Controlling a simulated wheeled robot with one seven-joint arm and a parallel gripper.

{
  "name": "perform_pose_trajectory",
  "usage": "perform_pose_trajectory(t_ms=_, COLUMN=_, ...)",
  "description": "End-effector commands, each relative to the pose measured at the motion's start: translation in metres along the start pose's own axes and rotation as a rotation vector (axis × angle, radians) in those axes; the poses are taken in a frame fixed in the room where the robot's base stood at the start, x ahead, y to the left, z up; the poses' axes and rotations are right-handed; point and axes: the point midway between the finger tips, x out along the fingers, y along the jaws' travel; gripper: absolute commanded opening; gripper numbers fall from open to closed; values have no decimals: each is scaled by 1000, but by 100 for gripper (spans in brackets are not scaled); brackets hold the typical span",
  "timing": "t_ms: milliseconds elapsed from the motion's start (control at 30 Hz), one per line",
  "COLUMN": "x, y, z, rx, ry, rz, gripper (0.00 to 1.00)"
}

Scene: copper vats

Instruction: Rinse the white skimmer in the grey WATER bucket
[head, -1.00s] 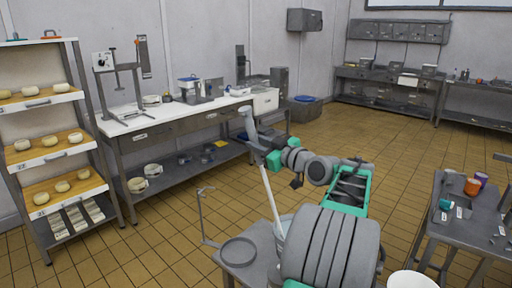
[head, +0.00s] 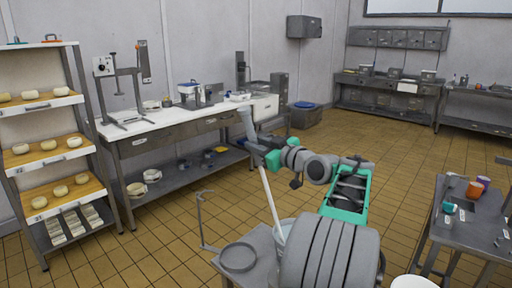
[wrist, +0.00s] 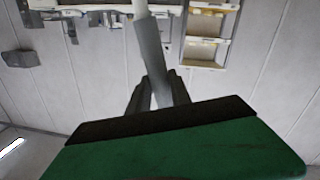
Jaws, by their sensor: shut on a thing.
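The white skimmer (head: 268,196) has a long thin white shaft and a thicker grey grip (head: 246,122) at its top. My gripper (head: 256,147) is shut on the grey grip, which also shows between my fingers in the wrist view (wrist: 162,62). The skimmer leans, its top to the left, and its shaft runs down into a pale grey bucket (head: 287,224). The bucket is largely hidden behind my arm, and no label on it can be read. The skimmer's lower end is hidden, so I cannot tell whether it touches water.
The bucket stands by a low grey table (head: 262,240) with a round ring (head: 238,257) and thin upright stand (head: 202,220). A white bucket (head: 412,283) is at the bottom edge. A side table (head: 452,235) holds cups at right. Tiled floor beyond is clear.

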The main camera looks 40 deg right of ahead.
Motion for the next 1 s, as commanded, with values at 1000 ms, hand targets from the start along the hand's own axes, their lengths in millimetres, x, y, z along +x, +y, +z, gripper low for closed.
perform_pose_trajectory(t_ms=1000, x=4, y=0, z=1, rx=-2, ry=1, rz=0, gripper=0)
